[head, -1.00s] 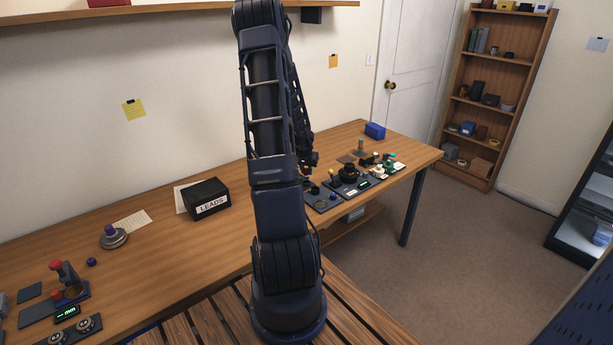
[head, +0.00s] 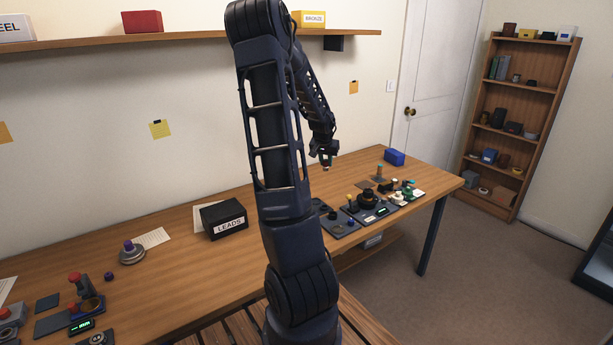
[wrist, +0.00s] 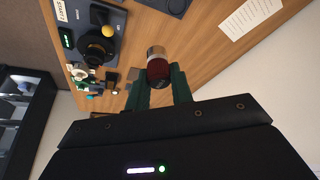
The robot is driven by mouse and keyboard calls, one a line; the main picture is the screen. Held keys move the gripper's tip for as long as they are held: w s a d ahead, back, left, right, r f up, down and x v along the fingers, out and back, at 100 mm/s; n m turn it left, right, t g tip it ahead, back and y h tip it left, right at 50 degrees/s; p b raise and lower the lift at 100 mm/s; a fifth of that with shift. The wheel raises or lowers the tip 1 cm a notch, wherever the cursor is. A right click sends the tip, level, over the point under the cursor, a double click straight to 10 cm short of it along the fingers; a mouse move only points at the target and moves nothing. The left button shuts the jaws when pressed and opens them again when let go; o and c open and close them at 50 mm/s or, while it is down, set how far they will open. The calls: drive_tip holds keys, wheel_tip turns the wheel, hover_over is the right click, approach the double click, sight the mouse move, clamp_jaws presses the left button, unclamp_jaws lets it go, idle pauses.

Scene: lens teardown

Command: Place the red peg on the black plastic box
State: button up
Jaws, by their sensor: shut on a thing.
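My gripper (head: 326,156) is raised above the back of the long table, to the right of my arm's upper links. In the wrist view my gripper (wrist: 161,78) is shut on a dark red peg (wrist: 158,70) with a silvery end. The peg sticks out past the fingertips. A black box (head: 223,220) with a white "LEADS" label sits on the table, left of my arm and well apart from the gripper. It is not in the wrist view.
Dark device panels with knobs (head: 367,204) and small parts stand on the table's right half. A blue box (head: 394,157) is at the far right end. A shelf (head: 200,36) runs along the wall above. The table between the black box and the purple-topped round piece (head: 131,252) is mostly clear.

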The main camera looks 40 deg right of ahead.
drive_tip(key=shift+w+a+r, duration=0.1)
drive_tip(key=shift+r, duration=0.15)
drive_tip(key=w+a+r+n, duration=0.1)
drive_tip(key=w+a+r, duration=0.1)
drive_tip(key=w+a, duration=0.55)
wheel_tip(320, 180, up, 6)
drive_tip(key=n+t+y, duration=0.1)
drive_tip(key=n, duration=0.2)
hover_over(223, 206)
drive_tip(key=s+a, duration=0.1)
drive_tip(key=s, duration=0.1)
wheel_tip(223, 206, down, 19)
drive_tip(key=shift+f, duration=0.1)
drive_tip(key=shift+f, duration=0.1)
drive_tip(key=o, duration=0.6)
drive_tip(key=shift+c, duration=0.2)
drive_tip(key=o, duration=0.4)
